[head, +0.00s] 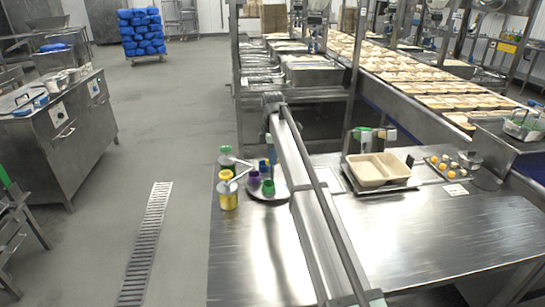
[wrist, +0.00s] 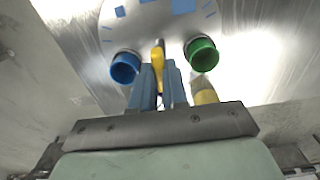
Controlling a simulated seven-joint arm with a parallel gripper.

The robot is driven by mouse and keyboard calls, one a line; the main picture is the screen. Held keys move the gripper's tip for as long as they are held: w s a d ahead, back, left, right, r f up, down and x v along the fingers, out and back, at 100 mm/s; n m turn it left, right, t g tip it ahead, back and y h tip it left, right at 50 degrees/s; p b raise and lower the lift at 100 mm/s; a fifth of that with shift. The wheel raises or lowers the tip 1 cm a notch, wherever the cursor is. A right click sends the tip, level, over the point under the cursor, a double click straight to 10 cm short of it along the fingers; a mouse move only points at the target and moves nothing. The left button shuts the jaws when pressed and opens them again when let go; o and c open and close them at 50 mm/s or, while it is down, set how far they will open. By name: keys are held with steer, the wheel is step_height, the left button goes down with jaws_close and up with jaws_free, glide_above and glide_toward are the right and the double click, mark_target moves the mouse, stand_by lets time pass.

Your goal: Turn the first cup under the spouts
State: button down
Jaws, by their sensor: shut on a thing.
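A pale round turntable (head: 283,197) with blue marks stands on the steel table and also shows in the wrist view (wrist: 240,45). It carries a purple cup (head: 253,181), a green cup (head: 268,188) and a blue cup (head: 264,166). In the wrist view a blue cup (wrist: 125,68) is left of my gripper (wrist: 159,70) and a green cup (wrist: 202,54) is right of it. My blue fingers are shut on a slim yellow peg (wrist: 158,52) over the turntable's edge. Two grey spouts sit left of the turntable, near a yellow container (head: 228,195).
A tray (head: 385,187) with a beige two-part dish (head: 378,169) stands right of my arm. A tray of small orange and white items (head: 445,168) is farther right. The front right of the table is clear. A conveyor with filled trays runs behind.

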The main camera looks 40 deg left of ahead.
steer(key=shift+m, duration=0.6)
stand_by(0.3)
steer(key=shift+m, duration=6.5)
steer(key=c, duration=1.1)
jaws_free()
steer(key=shift+c, duration=0.2)
step_height(320, 180, up, 14)
